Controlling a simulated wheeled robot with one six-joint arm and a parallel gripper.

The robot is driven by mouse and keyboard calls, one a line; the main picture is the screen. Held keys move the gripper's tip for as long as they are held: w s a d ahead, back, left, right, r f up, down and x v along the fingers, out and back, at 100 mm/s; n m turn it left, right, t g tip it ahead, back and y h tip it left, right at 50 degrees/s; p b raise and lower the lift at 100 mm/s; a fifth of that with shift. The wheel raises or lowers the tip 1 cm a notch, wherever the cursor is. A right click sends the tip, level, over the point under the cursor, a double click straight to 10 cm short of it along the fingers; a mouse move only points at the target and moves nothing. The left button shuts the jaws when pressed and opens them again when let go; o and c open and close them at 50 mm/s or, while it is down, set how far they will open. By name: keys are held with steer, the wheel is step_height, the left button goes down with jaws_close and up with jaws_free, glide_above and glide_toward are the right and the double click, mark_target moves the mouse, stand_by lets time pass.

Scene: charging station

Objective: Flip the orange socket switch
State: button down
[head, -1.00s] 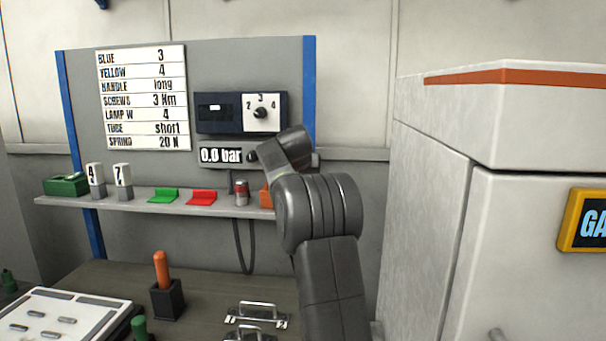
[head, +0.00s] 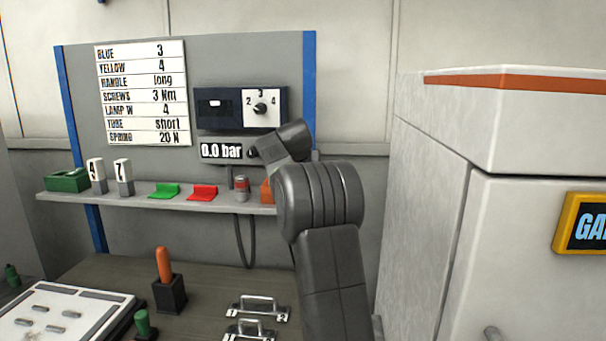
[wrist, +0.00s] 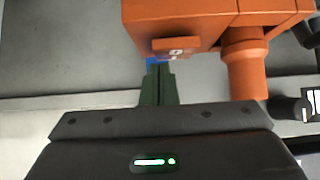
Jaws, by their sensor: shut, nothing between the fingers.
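The orange socket (wrist: 195,22) fills the top of the wrist view, with a small orange switch (wrist: 175,45) bearing a pale mark on its near face. An orange cylindrical part (wrist: 246,68) sticks out beside the switch. In the head view only a sliver of the socket (head: 266,191) shows on the shelf, left of my arm. My gripper (wrist: 157,66) is shut and empty. Its green fingers have their tips close to the switch's lower left edge; I cannot tell whether they touch. The head view does not show the fingers, which my arm hides.
The shelf (head: 140,204) holds a red-topped can (head: 241,188), red (head: 202,193) and green (head: 165,190) pieces, and a green box (head: 68,180). A pressure display (head: 221,150) is above. A large white cabinet (head: 425,190) stands close on the right.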

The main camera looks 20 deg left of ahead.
steer(key=shift+s, duration=0.1)
steer(key=b+v, duration=0.1)
steer(key=v, duration=1.2)
steer(key=shift+s+r+b, duration=0.2)
steer(key=shift+s+b, duration=0.1)
steer(key=shift+b, duration=0.1)
steer(key=shift+t, duration=0.4)
steer(key=w+a+f, duration=0.1)
steer(key=w, duration=0.2)
steer(key=w+f, duration=0.2)
steer(key=w, duration=0.2)
steer(key=w+a+f, duration=0.1)
steer(key=w, duration=0.2)
steer(key=shift+w+a+f, duration=0.25)
steer(key=shift+a+f, duration=0.1)
steer(key=v, duration=0.6)
steer(key=shift+r, duration=0.2)
steer(key=shift+f, duration=0.1)
